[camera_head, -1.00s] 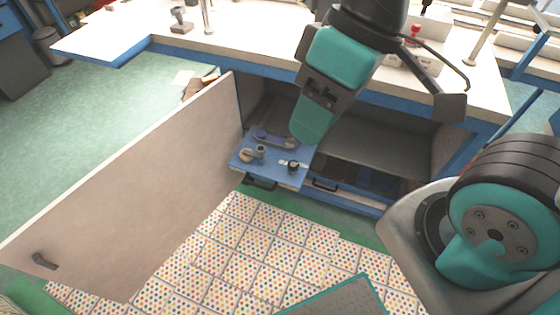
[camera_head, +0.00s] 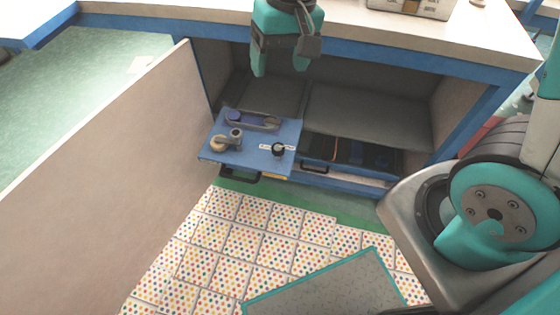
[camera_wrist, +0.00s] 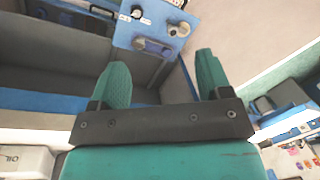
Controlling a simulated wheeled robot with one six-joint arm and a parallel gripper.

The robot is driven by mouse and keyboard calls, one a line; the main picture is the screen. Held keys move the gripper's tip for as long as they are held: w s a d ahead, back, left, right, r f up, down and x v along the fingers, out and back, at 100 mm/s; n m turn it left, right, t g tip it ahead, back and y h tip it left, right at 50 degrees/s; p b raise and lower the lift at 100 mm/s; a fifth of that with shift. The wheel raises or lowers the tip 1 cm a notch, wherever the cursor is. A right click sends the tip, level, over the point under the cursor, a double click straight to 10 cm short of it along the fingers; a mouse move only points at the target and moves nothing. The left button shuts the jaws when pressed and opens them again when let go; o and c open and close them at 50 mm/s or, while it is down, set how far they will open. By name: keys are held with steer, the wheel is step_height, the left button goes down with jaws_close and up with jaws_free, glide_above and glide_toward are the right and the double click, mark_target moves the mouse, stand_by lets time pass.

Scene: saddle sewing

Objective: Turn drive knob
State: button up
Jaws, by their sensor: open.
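The panel also carries a round tan-and-grey fitting (camera_head: 226,142) and a purple lever-like part (camera_head: 250,121). My gripper (camera_head: 280,68) hangs above and behind the panel, at the table's front edge, open and empty. In the wrist view, the fingers (camera_wrist: 162,62) are spread apart, and the panel with the knob (camera_wrist: 137,12) lies beyond them at the top. Nothing touches the knob.
A large cabinet door (camera_head: 110,190) stands open to the left of the panel. The white tabletop (camera_head: 400,38) overhangs the cabinet. An open drawer (camera_head: 345,172) lies to the panel's right. Dotted tiles (camera_head: 245,240) cover the floor in front.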

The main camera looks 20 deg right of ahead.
mark_target(278, 147)
steer(key=w+d+f+m+h+b, duration=0.1)
steer(key=w+f+m+b, duration=0.2)
steer(key=f, duration=0.7)
steer(key=w+d+f+m+h+b, duration=0.1)
steer(key=w+d+f+b, duration=0.1)
steer(key=w+f+b, duration=0.5)
steer(key=f, duration=0.6)
steer(key=s+f, duration=0.1)
steer(key=f, duration=0.5)
steer(key=f+b, duration=0.1)
steer(key=f, duration=0.6)
steer(key=shift+s+a+f, duration=0.1)
steer(key=shift+s, duration=0.1)
steer(key=shift+c, duration=0.2)
steer(key=c, duration=0.9)
